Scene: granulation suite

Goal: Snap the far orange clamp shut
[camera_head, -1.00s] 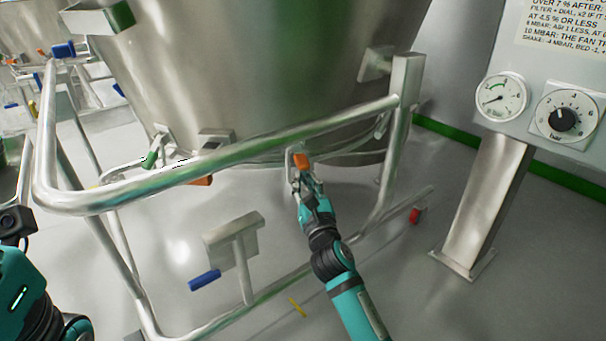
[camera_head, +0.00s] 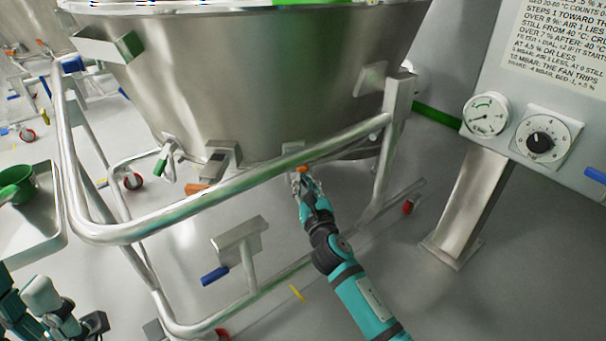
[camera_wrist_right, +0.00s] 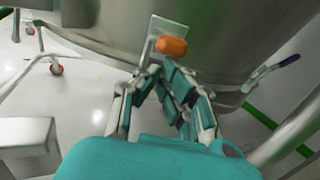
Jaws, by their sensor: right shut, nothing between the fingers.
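Two clamps with orange handles sit low on the steel vessel (camera_head: 260,85). One orange handle (camera_head: 302,169) is just behind the frame rail at the right; the other (camera_head: 196,188) is further left, partly hidden by the rail. My right gripper (camera_head: 300,182) is at the right-hand handle, shut and empty. In the right wrist view the orange handle (camera_wrist_right: 171,46) lies just beyond my fingertips (camera_wrist_right: 158,72), against a metal plate on the vessel. I cannot tell whether fingers and handle touch. Part of my left arm shows at the lower left; its fingers are unclear.
A bent tube rail (camera_head: 250,183) runs between me and the vessel. A green-handled clamp (camera_head: 160,165) is at the left. A blue-ended pedal (camera_head: 214,275) stands below. A dial panel (camera_head: 545,145) on a steel post is at the right. A tray (camera_head: 45,235) with a green scoop is at the left.

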